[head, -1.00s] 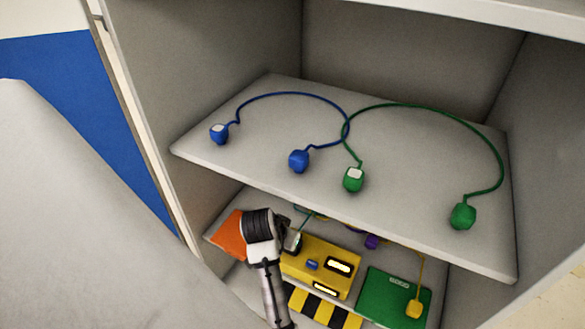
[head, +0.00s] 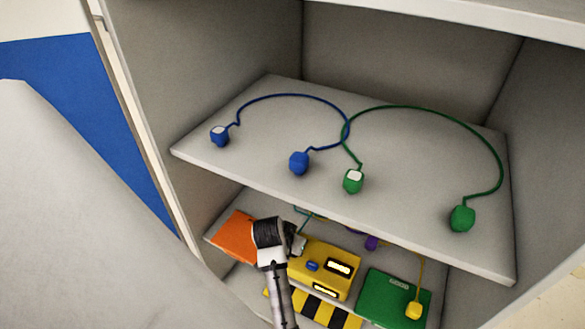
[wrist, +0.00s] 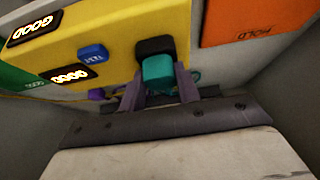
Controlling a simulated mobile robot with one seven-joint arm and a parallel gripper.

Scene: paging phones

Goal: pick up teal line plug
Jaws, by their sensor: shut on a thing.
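The teal line plug (wrist: 158,69) is a small teal block in the wrist view. It sits between the two fingers of my gripper (wrist: 158,90), which are shut on it. A black socket-like part (wrist: 154,46) on the yellow box (wrist: 110,30) is right behind the plug. I cannot tell whether the two touch. In the head view my gripper (head: 298,241) is on the lower shelf at the left side of the yellow box (head: 325,270), and the plug is mostly hidden there. A thin teal cord (head: 304,221) runs up under the upper shelf.
The upper shelf (head: 390,205) overhangs close above my gripper and carries blue plugs (head: 299,162) and green plugs (head: 462,218) with cords. An orange panel (head: 234,238) is left, a green panel (head: 385,293) right with a yellow plug (head: 414,310). A purple plug (head: 371,243) lies behind.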

